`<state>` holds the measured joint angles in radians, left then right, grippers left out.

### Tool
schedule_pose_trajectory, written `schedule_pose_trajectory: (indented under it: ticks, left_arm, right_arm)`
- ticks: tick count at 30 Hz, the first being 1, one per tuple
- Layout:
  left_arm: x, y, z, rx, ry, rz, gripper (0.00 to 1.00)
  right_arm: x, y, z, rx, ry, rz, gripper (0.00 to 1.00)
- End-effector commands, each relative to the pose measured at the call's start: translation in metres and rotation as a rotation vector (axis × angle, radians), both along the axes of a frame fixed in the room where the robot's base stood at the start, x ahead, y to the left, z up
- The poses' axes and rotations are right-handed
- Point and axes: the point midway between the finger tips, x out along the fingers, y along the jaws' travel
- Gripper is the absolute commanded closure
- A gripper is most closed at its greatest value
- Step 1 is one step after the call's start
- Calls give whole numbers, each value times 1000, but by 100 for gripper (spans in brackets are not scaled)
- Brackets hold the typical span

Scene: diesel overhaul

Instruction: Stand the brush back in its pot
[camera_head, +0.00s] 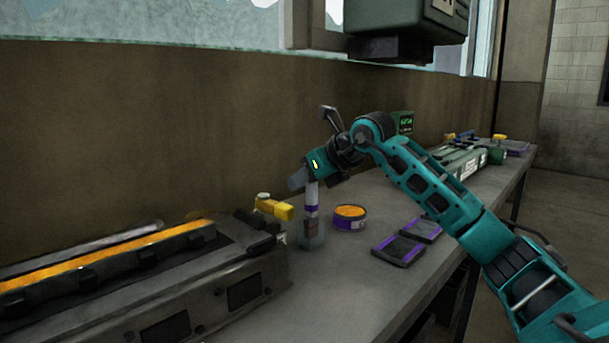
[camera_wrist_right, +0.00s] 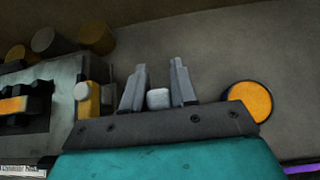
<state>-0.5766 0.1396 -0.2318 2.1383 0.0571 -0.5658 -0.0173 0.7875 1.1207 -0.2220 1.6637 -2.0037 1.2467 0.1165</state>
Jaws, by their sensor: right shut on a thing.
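The brush (camera_head: 312,198) has a pale handle with a purple band and a brown lower end. It hangs upright below my right gripper (camera_head: 301,180). The pot (camera_head: 311,241) is a small grey, see-through-looking jar on the bench. The brush's brown end shows within the pot's outline; whether it touches the bottom I cannot tell. In the right wrist view, the pale end of the brush (camera_wrist_right: 158,98) sits between the two grey fingers of my right gripper (camera_wrist_right: 158,88), which is shut on it. My left gripper is in neither view.
An orange-topped tin (camera_head: 350,217) stands just right of the pot. Two dark, purple-edged flat items (camera_head: 398,250) lie nearer the bench edge.

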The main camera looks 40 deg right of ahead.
Motion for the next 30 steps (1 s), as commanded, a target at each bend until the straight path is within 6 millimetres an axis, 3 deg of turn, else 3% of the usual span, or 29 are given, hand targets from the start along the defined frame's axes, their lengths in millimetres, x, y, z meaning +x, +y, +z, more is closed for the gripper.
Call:
schedule_pose_trajectory:
  ticks: [10, 22, 23, 30]
  left_arm:
    - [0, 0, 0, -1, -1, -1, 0]
    - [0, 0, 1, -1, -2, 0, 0]
    - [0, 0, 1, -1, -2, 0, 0]
    - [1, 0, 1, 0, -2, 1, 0]
  right_arm:
    - [0, 0, -14, -1, 1, -1, 100]
    - [0, 0, -17, 0, 0, 0, 100]
    - [0, 0, -17, 0, 0, 0, 71]
    - [0, 0, -17, 0, 1, 0, 48]
